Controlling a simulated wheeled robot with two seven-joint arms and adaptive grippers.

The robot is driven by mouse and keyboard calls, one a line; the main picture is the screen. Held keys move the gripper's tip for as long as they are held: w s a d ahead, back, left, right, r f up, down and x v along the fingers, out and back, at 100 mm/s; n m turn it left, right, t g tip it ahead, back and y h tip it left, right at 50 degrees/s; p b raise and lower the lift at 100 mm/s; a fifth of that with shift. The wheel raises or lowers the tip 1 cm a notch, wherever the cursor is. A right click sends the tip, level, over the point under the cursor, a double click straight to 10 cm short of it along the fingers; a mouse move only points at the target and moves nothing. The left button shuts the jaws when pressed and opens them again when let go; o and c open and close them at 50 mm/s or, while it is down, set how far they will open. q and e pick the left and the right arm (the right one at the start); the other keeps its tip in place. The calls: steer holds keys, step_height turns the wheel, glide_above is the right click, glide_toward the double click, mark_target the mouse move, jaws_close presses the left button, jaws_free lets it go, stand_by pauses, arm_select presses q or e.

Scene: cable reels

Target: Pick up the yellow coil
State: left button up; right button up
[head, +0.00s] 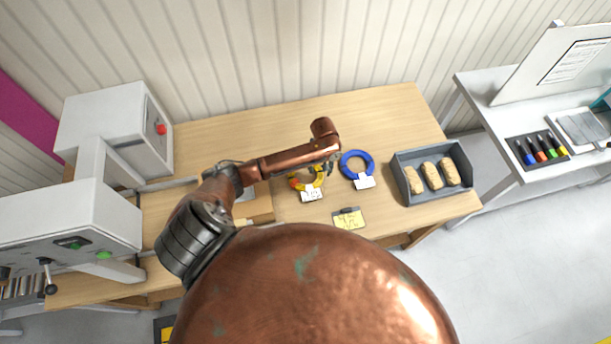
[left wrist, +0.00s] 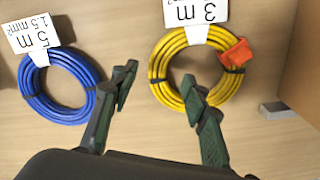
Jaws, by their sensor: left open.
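The yellow coil (head: 319,180) lies on the wooden table, partly hidden under my left arm in the head view. The left wrist view shows the yellow coil (left wrist: 159,62) more fully, with a white "3 m" label, dark ties and an orange-red piece on its rim. My left gripper (head: 327,168) is above the coil. In the left wrist view my left gripper (left wrist: 158,84) is open and empty, its fingertips on either side of the coil's near-left rim in the picture. Whether they touch it I cannot tell. My right gripper is not in view.
A blue coil (head: 343,162) with a white label (head: 364,182) lies just right of the yellow one. A grey bin (head: 402,183) with several tan bundles stands further right. A yellow-and-dark card (head: 348,219) lies in front. White machines (head: 70,215) stand at left.

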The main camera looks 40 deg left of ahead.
mark_target(320, 176)
arm_select(q)
step_height(320, 176, down, 5)
steer(key=shift+d+p, duration=0.1)
steer(key=shift+p, duration=0.35)
steer(key=shift+s, duration=0.1)
steer(key=shift+c, duration=0.3)
jaws_close()
